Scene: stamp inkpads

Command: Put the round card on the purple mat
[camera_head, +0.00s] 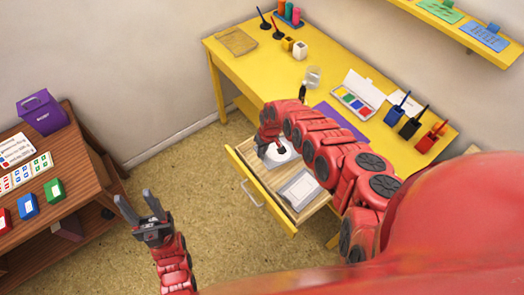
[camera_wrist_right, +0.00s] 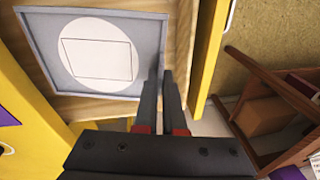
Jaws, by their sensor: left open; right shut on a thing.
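The round card (camera_wrist_right: 62,82) is a grey square with a raised-looking rim and a large white disc bearing a thin square outline. It is in or just over the open drawer (camera_head: 236,154); I cannot tell whether it is lifted. It also shows in the head view (camera_head: 279,158), partly hidden by my right gripper (camera_head: 281,149). In the wrist view my right gripper (camera_wrist_right: 165,75) is shut at the card's right edge. The purple mat (camera_head: 333,114) lies on the yellow desk, partly covered by my right arm. My left gripper (camera_head: 137,211) is open and empty over the floor.
A second grey-rimmed card (camera_head: 299,190) lies in the drawer. An inkpad box (camera_head: 357,97) and several stamps, including a red one (camera_head: 430,138), stand beside the mat. A clear cup (camera_head: 313,76) stands behind it. A brown shelf (camera_head: 80,180) is at left.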

